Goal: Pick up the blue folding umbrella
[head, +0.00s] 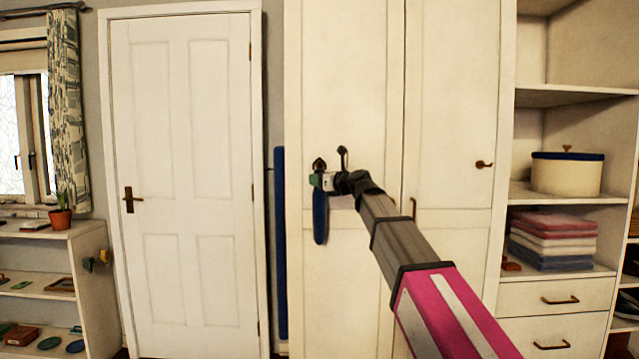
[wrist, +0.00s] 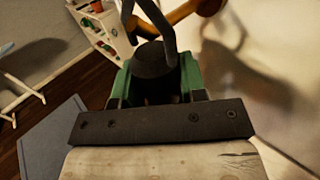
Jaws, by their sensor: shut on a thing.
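The blue folding umbrella (head: 320,218) hangs downward below my gripper (head: 321,181) in the head view, in front of the pale wardrobe door. My gripper is shut on its upper end. In the wrist view, the green fingers of my gripper (wrist: 155,82) stand on either side of the umbrella's dark round end (wrist: 154,62). A dark loop (wrist: 152,18) rises from that end beside a brown peg (wrist: 190,14). I cannot tell whether the loop is still over the peg. The blue part of the umbrella is hidden in the wrist view.
The wardrobe (head: 345,80) stands right behind my gripper. A tall blue board (head: 280,240) leans between it and the white door (head: 183,110). Open shelves on the right hold folded towels (head: 553,240) and a round box (head: 566,175). A low shelf (head: 95,260) stands at left.

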